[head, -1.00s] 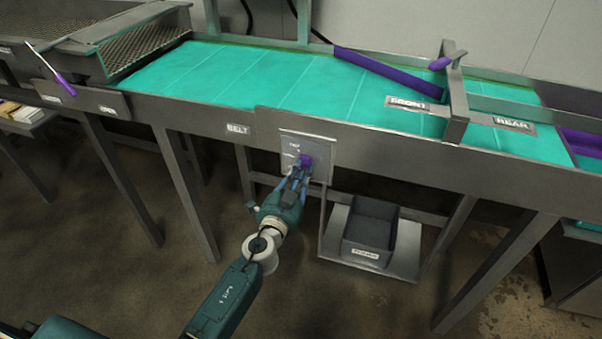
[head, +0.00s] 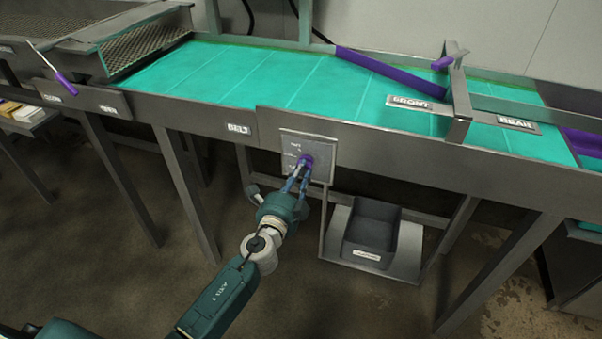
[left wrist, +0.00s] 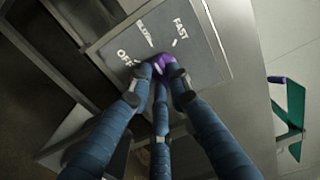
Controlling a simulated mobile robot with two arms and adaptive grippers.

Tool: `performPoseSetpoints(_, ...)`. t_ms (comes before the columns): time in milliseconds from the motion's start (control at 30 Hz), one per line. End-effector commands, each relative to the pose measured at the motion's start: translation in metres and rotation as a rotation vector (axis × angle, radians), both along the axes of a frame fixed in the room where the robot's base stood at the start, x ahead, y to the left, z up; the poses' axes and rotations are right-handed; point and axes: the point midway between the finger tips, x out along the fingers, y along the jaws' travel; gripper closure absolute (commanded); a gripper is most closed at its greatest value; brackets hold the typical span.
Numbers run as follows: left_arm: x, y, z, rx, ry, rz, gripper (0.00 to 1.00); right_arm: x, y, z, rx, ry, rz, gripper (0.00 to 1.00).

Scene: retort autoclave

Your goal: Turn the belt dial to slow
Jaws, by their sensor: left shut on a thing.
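The belt dial is a purple knob (head: 306,161) on a grey panel (head: 322,150) at the front of the conveyor, right of the BELT label (head: 238,129). My left gripper (head: 302,170) is shut on the knob. In the left wrist view its fingers (left wrist: 160,82) close around the purple knob (left wrist: 166,67). My right gripper is not in view.
The teal belt (head: 290,85) runs above the panel, with a purple diverter bar (head: 385,74) across it. A grey bin (head: 372,230) stands on a low shelf right of my left arm. A purple-handled lever (head: 62,82) is at the far left. The floor below is open.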

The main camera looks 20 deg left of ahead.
Motion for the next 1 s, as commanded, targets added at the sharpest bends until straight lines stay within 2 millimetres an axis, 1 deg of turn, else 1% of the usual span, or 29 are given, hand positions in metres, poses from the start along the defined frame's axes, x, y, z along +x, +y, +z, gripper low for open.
performPoseSetpoints(233,-0.0004,0.0002,-0.0012,0.065,0.000,-0.001,1.00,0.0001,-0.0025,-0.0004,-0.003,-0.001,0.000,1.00)
performPoseSetpoints(700,-0.0005,0.0002,-0.0014,0.076,-0.001,-0.001,1.00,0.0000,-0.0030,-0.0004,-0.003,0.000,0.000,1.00)
performPoseSetpoints(733,-0.0005,0.0001,-0.0014,0.076,-0.001,-0.001,0.76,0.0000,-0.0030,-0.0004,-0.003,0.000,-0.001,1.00)
performPoseSetpoints(800,-0.0004,0.0002,-0.0012,0.076,-0.001,-0.001,0.62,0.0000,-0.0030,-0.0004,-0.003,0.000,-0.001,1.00)
performPoseSetpoints(1000,-0.0002,0.0003,-0.0006,0.075,-0.002,0.000,0.62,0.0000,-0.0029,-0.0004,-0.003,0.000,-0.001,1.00)
